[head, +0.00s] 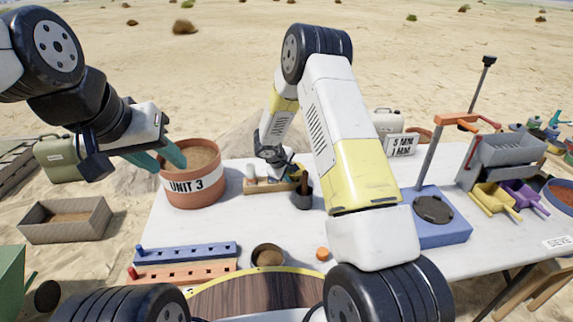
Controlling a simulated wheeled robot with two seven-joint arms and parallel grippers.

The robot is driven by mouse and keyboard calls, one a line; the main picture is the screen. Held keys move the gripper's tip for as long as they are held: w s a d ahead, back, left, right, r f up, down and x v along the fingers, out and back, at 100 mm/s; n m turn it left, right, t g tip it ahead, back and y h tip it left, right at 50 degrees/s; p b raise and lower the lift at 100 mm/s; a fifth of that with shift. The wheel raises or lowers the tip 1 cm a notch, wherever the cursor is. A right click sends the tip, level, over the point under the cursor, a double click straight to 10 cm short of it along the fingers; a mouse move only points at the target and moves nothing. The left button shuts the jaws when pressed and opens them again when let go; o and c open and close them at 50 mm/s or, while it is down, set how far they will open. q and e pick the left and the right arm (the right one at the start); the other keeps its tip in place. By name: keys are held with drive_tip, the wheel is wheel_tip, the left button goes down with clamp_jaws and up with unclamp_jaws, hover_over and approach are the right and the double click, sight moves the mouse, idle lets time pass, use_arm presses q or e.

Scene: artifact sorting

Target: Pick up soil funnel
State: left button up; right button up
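I cannot surely tell which thing is the soil funnel. A yellow scoop-like piece (494,198) and a purple one (524,193) lie at the right of the table, below a grey bin. My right gripper (290,178) is over the middle of the table, by a wooden block (262,186) and a dark upright cylinder (303,192). Its fingers are too small and dark to read.
A blue stand (440,228) with a post and the grey bin (513,149) fill the right side. Blue (187,250) and orange (180,271) racks and a soil-filled cup (268,257) are in front. The white table (230,225) is bare between bucket and racks.

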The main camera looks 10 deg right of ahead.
clamp_jaws()
